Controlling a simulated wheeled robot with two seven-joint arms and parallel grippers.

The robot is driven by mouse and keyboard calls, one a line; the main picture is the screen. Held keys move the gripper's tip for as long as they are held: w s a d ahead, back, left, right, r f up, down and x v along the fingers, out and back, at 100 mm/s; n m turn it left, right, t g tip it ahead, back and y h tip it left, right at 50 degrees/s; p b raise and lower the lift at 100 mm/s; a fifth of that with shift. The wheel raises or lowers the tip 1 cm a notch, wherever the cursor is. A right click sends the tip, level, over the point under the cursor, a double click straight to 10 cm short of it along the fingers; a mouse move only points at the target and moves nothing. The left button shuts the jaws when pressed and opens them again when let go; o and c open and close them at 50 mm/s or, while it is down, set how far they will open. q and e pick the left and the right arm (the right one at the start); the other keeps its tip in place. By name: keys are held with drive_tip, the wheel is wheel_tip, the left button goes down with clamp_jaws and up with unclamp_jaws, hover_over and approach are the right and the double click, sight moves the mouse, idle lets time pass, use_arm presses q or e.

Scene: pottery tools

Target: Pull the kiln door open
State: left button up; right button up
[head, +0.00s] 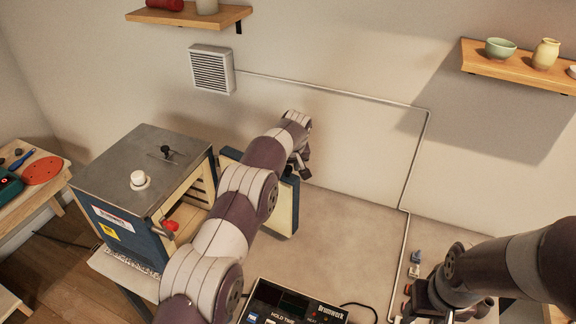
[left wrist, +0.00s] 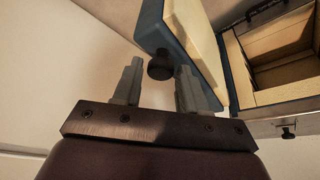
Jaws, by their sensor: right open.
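The kiln (head: 140,165) is a blue box with a grey metal top at the left of the head view. Its door (head: 285,208), cream inside with a blue outer skin, stands swung wide open, and the pale brick chamber shows. In the left wrist view the door (left wrist: 207,45) has a dark round knob (left wrist: 160,68) on its outer face. My left gripper (head: 303,168) is at the door's outer side. In its wrist view the fingers (left wrist: 158,82) are apart, with the knob between the tips and gaps visible. My right gripper (head: 412,296) is open, low at the right.
A control box (head: 290,302) stands at the bottom centre, partly behind my left arm. A side table (head: 40,190) with a red disc is left of the kiln. Shelves (head: 500,66) hang on the wall above. Small blue items (head: 415,257) lie near my right gripper.

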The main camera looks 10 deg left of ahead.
use_arm(q)
drive_tip(key=shift+o, duration=0.5)
drive_tip(key=shift+s, duration=0.1)
drive_tip(key=shift+r, duration=0.4)
drive_tip(key=p+v, duration=0.2)
drive_tip(key=v, duration=1)
drive_tip(key=shift+d+f, duration=0.1)
